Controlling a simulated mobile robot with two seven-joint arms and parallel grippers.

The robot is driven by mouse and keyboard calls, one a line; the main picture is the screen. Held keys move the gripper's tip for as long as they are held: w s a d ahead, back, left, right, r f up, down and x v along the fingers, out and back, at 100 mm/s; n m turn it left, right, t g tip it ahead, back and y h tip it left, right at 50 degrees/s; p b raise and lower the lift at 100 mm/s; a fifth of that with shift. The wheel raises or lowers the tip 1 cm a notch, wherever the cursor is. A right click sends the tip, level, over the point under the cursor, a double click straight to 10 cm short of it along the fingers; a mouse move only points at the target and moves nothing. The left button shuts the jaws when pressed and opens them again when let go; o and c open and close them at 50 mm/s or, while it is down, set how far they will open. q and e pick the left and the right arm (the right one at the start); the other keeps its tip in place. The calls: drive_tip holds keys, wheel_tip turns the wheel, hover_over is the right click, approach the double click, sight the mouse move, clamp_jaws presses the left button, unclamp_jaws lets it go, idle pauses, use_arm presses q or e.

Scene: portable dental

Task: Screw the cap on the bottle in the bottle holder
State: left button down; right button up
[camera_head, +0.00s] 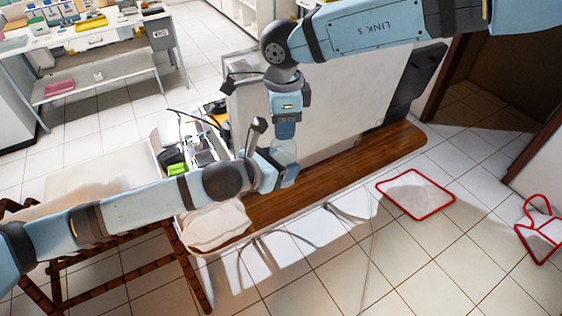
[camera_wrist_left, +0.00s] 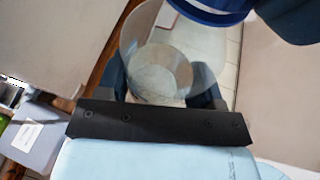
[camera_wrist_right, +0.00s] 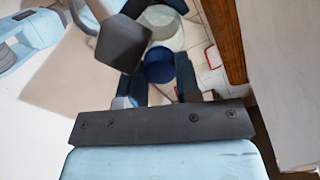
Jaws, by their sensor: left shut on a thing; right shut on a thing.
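A clear, see-through bottle (camera_head: 287,153) is held above the wooden board. My left gripper (camera_head: 277,174) is shut on it from the left; in the left wrist view the bottle (camera_wrist_left: 160,72) sits between the fingers. My right gripper (camera_head: 285,131) points down from above, directly over the bottle. It is shut on a blue cap (camera_wrist_right: 158,65), seen between its fingers in the right wrist view. The cap's blue rim (camera_wrist_left: 210,12) is close to the bottle's end in the left wrist view. I cannot tell whether they touch. I cannot make out a bottle holder.
A large pale panel or case (camera_head: 325,95) stands just behind the grippers on the wooden board (camera_head: 345,165). Small dental gear (camera_head: 195,140) crowds the left. A wooden-framed chair (camera_head: 110,205) is at lower left. Red-edged mats (camera_head: 416,194) lie on open tiled floor at right.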

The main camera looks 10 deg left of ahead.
drive_tip(key=m, duration=0.3)
drive_tip(key=o, duration=1)
drive_tip(key=shift+r, duration=0.1)
drive_tip(key=shift+r, duration=2.2)
drive_tip(key=shift+c, duration=0.2)
